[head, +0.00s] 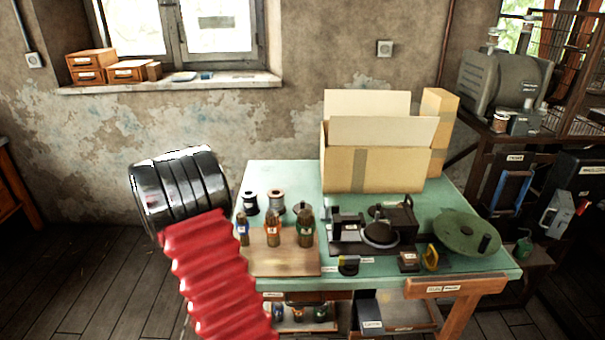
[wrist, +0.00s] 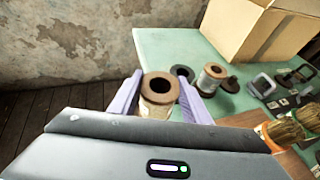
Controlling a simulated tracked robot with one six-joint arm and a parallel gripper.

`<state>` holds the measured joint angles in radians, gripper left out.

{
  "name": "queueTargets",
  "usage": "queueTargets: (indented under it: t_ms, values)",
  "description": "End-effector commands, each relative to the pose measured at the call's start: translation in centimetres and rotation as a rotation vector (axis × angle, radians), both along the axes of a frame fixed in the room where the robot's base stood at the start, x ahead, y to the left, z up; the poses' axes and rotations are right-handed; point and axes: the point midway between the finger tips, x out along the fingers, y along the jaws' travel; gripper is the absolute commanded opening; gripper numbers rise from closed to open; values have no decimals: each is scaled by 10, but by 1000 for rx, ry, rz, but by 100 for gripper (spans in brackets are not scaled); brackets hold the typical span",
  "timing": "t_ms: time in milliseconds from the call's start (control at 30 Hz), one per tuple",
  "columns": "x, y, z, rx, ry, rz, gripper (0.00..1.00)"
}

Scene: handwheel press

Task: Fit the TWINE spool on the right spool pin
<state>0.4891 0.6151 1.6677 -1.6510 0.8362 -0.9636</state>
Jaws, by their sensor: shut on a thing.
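My gripper (wrist: 160,93) shows in the wrist view, with its two pale purple fingers shut on a spool (wrist: 158,106). The spool has a brown top ring, a dark centre hole and a pale body; its label cannot be read here. A second brown-topped spool (wrist: 211,79) with a pale body stands just to its right on the bench. A dark round disc (wrist: 183,71) shows behind the held spool, and another dark disc (wrist: 230,85) lies right of the second spool. I cannot tell which is the right spool pin. In the head view my arm covers the gripper.
The green bench (head: 258,176) carries a large open carton (head: 372,172) at the back. Brushes (head: 273,235) stand on a wooden board (head: 262,262) at the front left. A black press-like device (head: 375,235) and a green handwheel (head: 466,234) take up the right side.

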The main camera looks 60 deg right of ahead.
Motion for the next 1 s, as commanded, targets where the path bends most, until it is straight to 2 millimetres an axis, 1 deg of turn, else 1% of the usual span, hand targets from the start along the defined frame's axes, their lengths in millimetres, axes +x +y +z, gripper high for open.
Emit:
queueTargets:
  t_ms: [33, 100, 167, 300, 467, 667, 700, 800, 833, 900, 1000]
  values:
    - [-7, -18, 8, -4, -5, -19, 19]
    - [-15, -37, 18, -9, -5, -34, 19]
    - [-22, -53, 26, -12, -7, -48, 19]
    - [-55, -85, 27, -13, -3, -124, 19]
    - [-95, -120, 29, -14, -3, -214, 19]
    - [-155, -162, 32, -14, -3, -336, 19]
    - [-167, -170, 33, -14, -3, -360, 19]
    - [-193, -185, 33, -13, -1, -413, 19]
    - [-199, -188, 34, -13, -1, -424, 19]
    - [-210, -194, 34, -13, -1, -444, 19]
    - [-217, -197, 35, -13, -1, -457, 19]
